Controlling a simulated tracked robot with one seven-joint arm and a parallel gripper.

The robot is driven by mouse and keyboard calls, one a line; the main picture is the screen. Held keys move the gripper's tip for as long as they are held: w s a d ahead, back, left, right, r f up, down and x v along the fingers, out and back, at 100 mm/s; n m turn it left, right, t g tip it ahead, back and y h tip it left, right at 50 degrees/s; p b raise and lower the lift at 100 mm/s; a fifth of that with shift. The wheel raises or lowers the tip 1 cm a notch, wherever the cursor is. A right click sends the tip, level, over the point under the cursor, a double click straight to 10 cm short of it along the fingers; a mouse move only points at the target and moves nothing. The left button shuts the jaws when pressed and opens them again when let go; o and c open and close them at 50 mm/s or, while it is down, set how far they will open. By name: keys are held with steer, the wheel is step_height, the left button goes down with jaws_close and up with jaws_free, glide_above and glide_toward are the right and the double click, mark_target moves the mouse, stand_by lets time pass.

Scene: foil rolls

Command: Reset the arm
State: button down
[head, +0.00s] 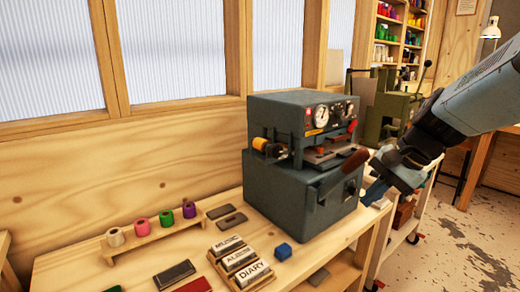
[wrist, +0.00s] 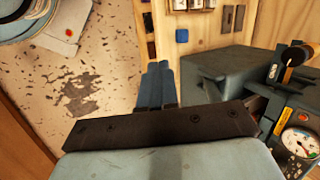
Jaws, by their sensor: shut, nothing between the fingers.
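My gripper (head: 375,192) is at the right in the head view, beside the right side of the dark grey press machine (head: 300,195), pointing down. Its blue fingers (wrist: 160,82) are together and empty in the wrist view. My arm comes in from the upper right. I cannot tell the exact gap between gripper and machine.
White (head: 115,237), pink, green and purple rolls stand on a wooden rack at the left. A blue cube (head: 283,251) and a tray of type blocks (head: 240,262) lie before the machine. An orange roll (head: 262,145) sits on its left side. Open floor (head: 470,250) is at right.

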steer(key=s+r+n+t+h, duration=0.2)
steer(key=s+r+n+h, duration=0.1)
steer(key=s+n, duration=0.4)
steer(key=shift+a+r+n+t+h, duration=0.2)
steer(key=shift+n+t+h, duration=0.2)
steer(key=shift+n+h, duration=0.55)
